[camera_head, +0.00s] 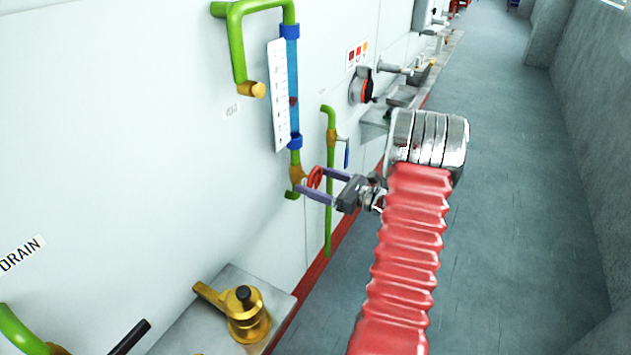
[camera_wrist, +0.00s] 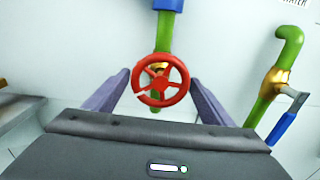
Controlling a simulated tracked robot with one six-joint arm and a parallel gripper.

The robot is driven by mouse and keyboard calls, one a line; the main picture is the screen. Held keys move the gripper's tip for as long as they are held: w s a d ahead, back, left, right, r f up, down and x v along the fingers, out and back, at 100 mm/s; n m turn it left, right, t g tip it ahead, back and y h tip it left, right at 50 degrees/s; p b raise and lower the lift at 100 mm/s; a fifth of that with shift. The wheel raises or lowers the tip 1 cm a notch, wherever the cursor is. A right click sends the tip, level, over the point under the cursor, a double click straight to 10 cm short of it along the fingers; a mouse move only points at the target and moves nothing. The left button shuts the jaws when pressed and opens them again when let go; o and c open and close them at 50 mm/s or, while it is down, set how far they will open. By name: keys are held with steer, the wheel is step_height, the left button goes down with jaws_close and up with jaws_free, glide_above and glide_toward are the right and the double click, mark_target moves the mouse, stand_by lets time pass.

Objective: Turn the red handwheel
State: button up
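The red handwheel (camera_wrist: 161,80) is a small spoked wheel on a brass valve at the foot of a green and blue pipe. It also shows in the head view (camera_head: 315,177), close to the wall. My gripper (camera_head: 312,181) is open, with its two purple-grey fingers pointing at the wall. In the wrist view my gripper (camera_wrist: 159,79) has one finger on each side of the wheel. The right fingertip appears very near the rim and the left one slightly apart. I cannot tell whether either touches or how deep the fingers reach.
A green pipe with a blue-handled valve (camera_head: 346,153) stands just right of the wheel. A gauge tube with a white scale (camera_head: 279,95) rises above it. A brass valve (camera_head: 246,314) sits on a ledge at lower left. The floor (camera_head: 530,200) to the right is clear.

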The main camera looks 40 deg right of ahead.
steer(key=c, duration=0.9)
steer(key=shift+n, duration=0.3)
steer(key=o, duration=1.1)
steer(key=shift+s, duration=0.1)
steer(key=v, duration=1.3)
steer(key=shift+s, duration=0.35)
